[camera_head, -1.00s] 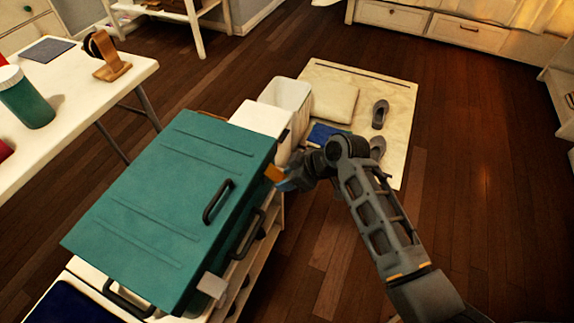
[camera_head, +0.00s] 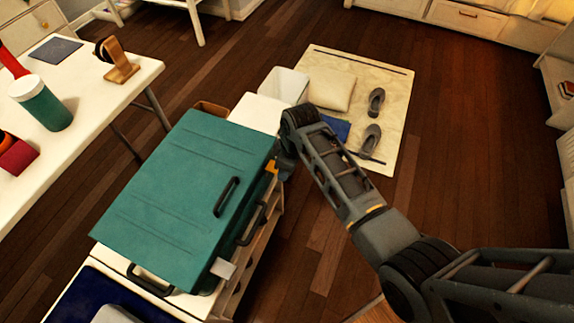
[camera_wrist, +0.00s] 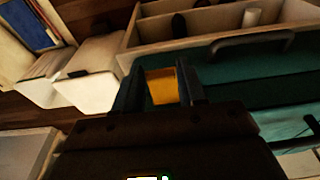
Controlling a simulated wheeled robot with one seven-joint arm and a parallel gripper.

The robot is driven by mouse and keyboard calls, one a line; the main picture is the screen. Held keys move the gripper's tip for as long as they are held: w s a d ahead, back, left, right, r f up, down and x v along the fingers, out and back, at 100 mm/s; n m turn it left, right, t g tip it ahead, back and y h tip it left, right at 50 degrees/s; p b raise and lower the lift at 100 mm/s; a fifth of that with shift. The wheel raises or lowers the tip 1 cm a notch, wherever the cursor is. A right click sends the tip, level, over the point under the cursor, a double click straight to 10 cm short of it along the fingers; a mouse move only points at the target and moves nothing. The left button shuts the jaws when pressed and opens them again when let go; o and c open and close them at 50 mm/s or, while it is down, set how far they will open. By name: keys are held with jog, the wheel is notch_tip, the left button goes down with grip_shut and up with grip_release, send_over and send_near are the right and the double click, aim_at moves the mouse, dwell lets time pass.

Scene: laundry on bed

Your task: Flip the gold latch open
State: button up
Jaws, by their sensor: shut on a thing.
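A teal case (camera_head: 185,175) lies on a white shelf unit, with its lid down and a black handle on the lid. The gold latch (camera_head: 271,166) is at the far end of the case's right side, small in the head view and partly hidden by my gripper (camera_head: 278,170). In the wrist view, the gold latch (camera_wrist: 162,88) sits between the two dark fingers of my gripper (camera_wrist: 160,76), which is shut on it. The latch's lower part and hinge are hidden. A pale latch (camera_head: 222,268) is at the near end of the same side.
White bins (camera_head: 286,86) stand beyond the case. A cream mat (camera_head: 392,148) with shoes and a cushion (camera_head: 331,88) lies on the floor. A white table (camera_head: 85,85) with a green jar (camera_head: 42,104) is at left. The wooden floor at right is open.

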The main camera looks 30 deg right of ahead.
jog(key=o, duration=0.9)
jog(key=shift+o, duration=0.2)
notch_tip(320, 180, up, 8)
jog(key=s, duration=0.1)
jog(key=shift+d+f+p, duration=0.15)
jog(key=shift+d+p, duration=0.2)
jog(key=shift+p, duration=0.05)
